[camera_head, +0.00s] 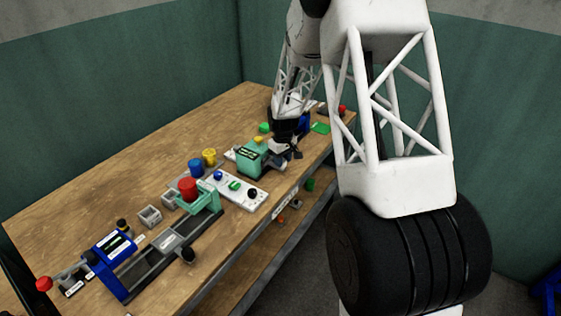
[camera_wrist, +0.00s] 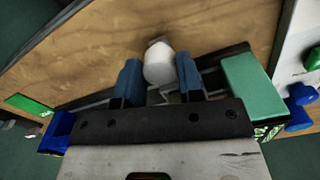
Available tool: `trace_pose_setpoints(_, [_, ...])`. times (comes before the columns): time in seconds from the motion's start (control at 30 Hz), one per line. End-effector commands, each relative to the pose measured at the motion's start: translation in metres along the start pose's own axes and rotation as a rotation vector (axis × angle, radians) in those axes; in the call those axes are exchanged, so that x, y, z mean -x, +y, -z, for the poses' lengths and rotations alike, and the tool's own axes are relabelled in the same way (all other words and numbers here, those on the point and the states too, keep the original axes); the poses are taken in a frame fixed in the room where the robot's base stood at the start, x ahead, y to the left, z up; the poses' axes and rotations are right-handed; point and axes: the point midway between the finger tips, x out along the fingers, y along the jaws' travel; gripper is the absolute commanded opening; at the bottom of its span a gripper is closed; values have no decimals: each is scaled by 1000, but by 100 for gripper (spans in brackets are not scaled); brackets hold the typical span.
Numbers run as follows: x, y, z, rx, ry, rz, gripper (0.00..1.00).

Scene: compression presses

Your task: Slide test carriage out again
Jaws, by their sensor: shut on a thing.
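The press under my gripper has a teal body (camera_head: 258,162) with a yellow top and a blue end block (camera_head: 304,122), with my gripper between them in the head view. In the wrist view, a teal block (camera_wrist: 252,88) is at right and a blue block (camera_wrist: 58,132) at left, with a dark rail partly showing between. My gripper (camera_wrist: 159,82) has its two blue fingers on either side of a white rounded knob (camera_wrist: 158,66), apparently the carriage handle, and is shut on it. The carriage itself is mostly hidden below my gripper.
A white control panel (camera_head: 252,199) with coloured buttons lies beside the teal body. Blue (camera_head: 196,168) and yellow (camera_head: 209,157) cylinders stand behind. The left back of the wooden table (camera_head: 100,185) is clear.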

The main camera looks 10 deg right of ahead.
Motion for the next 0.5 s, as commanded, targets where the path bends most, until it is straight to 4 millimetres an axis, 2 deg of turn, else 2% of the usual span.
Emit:
trace_pose_setpoints(0.3, [0,73,19,-3,2,-1,0])
trace_pose_setpoints(0.4, [0,91,24,-3,1,-1,0])
trace_pose_setpoints(0.5, [1,100,27,0,1,-1,0])
